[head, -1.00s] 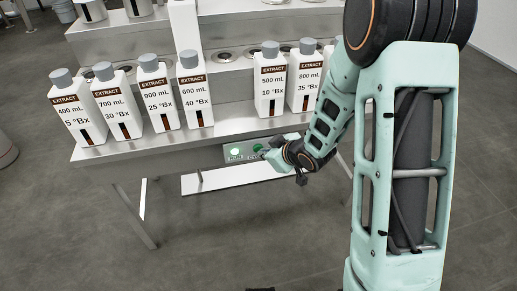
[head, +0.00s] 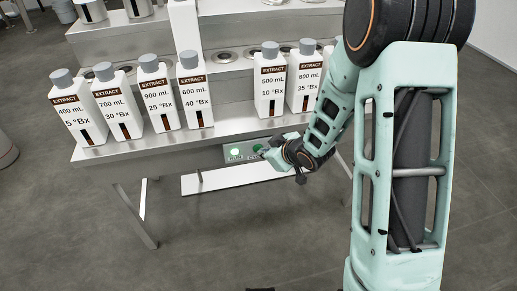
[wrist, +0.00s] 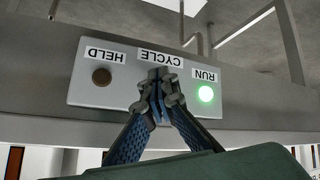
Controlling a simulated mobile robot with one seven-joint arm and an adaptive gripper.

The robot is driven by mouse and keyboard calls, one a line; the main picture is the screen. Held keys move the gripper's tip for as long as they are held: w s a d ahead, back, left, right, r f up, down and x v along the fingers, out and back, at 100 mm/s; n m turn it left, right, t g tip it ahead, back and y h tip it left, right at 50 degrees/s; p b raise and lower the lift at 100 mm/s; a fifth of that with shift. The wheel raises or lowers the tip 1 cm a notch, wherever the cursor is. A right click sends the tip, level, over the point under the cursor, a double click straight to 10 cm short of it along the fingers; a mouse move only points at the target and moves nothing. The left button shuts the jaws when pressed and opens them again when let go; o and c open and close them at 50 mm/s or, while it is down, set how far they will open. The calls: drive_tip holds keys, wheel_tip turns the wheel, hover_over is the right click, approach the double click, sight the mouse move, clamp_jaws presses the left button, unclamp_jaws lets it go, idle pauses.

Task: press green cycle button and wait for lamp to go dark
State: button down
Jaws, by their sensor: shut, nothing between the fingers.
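The control panel (wrist: 88,88) is a pale plate on the front of the steel bench, seen upside down in the wrist view. Its RUN lamp (wrist: 206,94) glows bright green, and it also glows in the head view (head: 236,152). The HELD lamp (wrist: 102,77) is dark brown. The green cycle button (head: 258,148) shows partly in the head view, just left of my gripper. My gripper (wrist: 157,82) is shut and empty, its fingertips over the spot below the CYCLE label. They hide the button in the wrist view, so I cannot tell whether they touch it.
White extract bottles (head: 197,95) with grey caps stand in a row on the bench (head: 150,150) above the panel. My arm covers the bench's right side. The grey floor (head: 220,235) in front is clear.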

drive_tip(key=shift+w+a+r, duration=0.1)
drive_tip(key=shift+w+r, duration=0.05)
drive_tip(key=shift+w, duration=0.2)
drive_tip(key=shift+s, duration=0.15)
idle(0.3)
drive_tip(key=s+d+b, duration=0.1)
drive_tip(key=s, duration=0.5)
drive_tip(key=shift+d, duration=0.4)
idle(0.5)
